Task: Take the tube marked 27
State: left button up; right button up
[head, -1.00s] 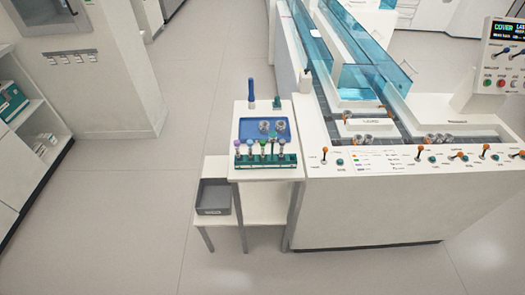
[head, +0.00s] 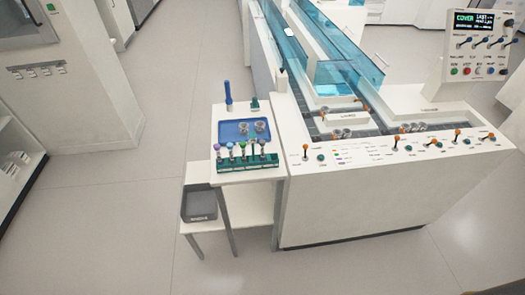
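A green rack (head: 247,163) stands at the front of a small white side table (head: 230,180). It holds several capped tubes (head: 243,150) upright, with purple, blue and green caps among them. The marks on the tubes are too small to read, so I cannot tell which is 27. Neither of my grippers is in view.
A blue tray (head: 234,137) with small round pieces lies behind the rack, and a blue upright object (head: 228,95) stands farther back. A grey bin (head: 199,205) sits lower left. The white track machine (head: 370,200) with levers stands right. Floor at left is clear.

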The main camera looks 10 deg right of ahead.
aim_at(217, 147)
jog(key=u, duration=1.05)
jog(key=k, duration=0.8)
jog(key=z, duration=0.95)
jog(key=i, duration=0.5)
